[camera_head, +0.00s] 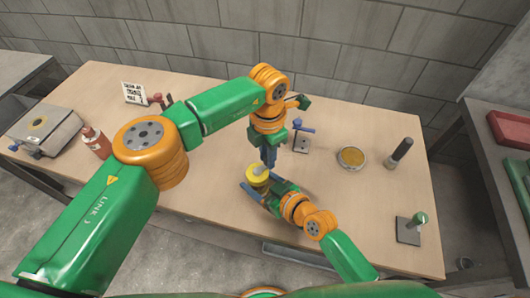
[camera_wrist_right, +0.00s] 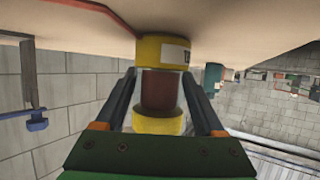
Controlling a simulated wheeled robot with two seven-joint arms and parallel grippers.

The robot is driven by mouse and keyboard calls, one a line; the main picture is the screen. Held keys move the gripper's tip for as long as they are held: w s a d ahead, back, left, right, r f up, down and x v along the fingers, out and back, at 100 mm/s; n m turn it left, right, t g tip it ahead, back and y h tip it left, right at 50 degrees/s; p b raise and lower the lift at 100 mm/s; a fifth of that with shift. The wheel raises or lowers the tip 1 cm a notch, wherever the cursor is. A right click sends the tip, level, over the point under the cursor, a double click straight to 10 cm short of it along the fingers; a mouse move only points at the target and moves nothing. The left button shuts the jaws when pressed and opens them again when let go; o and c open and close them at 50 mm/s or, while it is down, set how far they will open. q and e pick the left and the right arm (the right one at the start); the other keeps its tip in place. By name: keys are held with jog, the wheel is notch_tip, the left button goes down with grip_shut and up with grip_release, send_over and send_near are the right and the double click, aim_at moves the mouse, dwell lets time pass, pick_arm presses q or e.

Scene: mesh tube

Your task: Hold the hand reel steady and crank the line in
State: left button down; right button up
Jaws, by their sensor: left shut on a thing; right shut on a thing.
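The hand reel (camera_head: 257,177) is a small yellow drum standing near the middle of the table's front part. In the right wrist view the hand reel (camera_wrist_right: 162,92) shows two yellow ends and a dark brown-red middle. My right gripper (camera_head: 256,187) reaches it from the lower right. Its two fingers (camera_wrist_right: 161,100) lie on either side of the reel, shut on it. My left gripper (camera_head: 268,158) points down from above, with its fingertips at the reel's top. It is shut at the reel; the crank is too small or hidden to make out, and I cannot see the line.
On the wooden table (camera_head: 200,200) stand a grey box (camera_head: 45,128), a red bottle (camera_head: 96,142), a sign card (camera_head: 133,92), a blue-topped stand (camera_head: 302,138), a round amber dish (camera_head: 351,157), a black-handled tool (camera_head: 400,152) and a green-knobbed stand (camera_head: 411,228). The front right is mostly clear.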

pick_arm(q)
jog(key=s+m, duration=0.1)
jog(key=m, duration=0.5)
jog(key=s+m, duration=0.1)
jog(key=m, duration=0.5)
jog(key=s+a+m, duration=0.1)
jog(key=s+m, duration=0.1)
jog(key=m, duration=0.4)
jog(key=shift+s, duration=0.1)
jog(key=shift+a+m, duration=0.1)
jog(key=shift+m, duration=0.3)
jog(key=c, duration=0.7)
grip_release()
jog(key=shift+c, duration=0.2)
